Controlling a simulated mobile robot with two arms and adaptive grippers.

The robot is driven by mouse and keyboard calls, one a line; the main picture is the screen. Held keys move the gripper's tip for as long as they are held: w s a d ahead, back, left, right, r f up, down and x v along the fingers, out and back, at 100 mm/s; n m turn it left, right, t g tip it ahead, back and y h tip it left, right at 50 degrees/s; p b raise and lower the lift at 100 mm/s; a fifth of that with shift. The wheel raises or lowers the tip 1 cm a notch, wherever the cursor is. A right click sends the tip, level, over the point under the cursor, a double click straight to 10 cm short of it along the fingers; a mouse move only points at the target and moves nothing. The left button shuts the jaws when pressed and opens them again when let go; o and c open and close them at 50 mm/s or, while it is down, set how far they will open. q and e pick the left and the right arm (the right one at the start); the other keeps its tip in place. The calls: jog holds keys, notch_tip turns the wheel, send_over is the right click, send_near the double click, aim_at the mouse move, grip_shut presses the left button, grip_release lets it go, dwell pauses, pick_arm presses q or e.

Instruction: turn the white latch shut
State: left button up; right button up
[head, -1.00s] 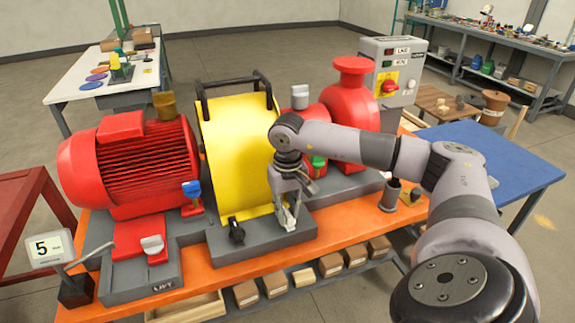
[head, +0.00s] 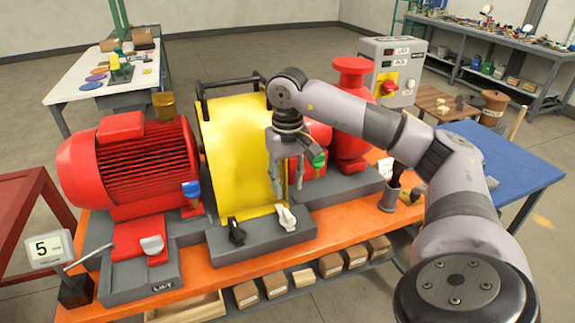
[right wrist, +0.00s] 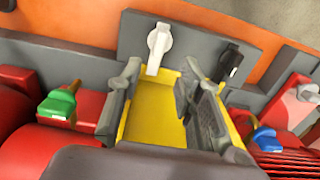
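The white latch (head: 287,218) sits on the grey base at the front right foot of the yellow guard (head: 235,150). In the right wrist view the latch (right wrist: 158,48) shows whole, its narrow end pointing toward the yellow guard. My right gripper (head: 288,188) hangs above the latch, in front of the guard. In the right wrist view its two fingers (right wrist: 160,85) are spread apart with nothing between them, and the latch is beyond the tips, apart from them. A black latch (head: 236,232) is to the left on the same base. My left gripper is out of view.
The red motor (head: 130,165) stands left of the guard and the red pump (head: 352,110) right. A green-handled valve (head: 319,160) is close to the right gripper. A grey knob (head: 152,245) sits on a red block at front left. The orange bench edge (head: 345,235) is bare.

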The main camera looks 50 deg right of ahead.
jog(key=shift+r, duration=1.3)
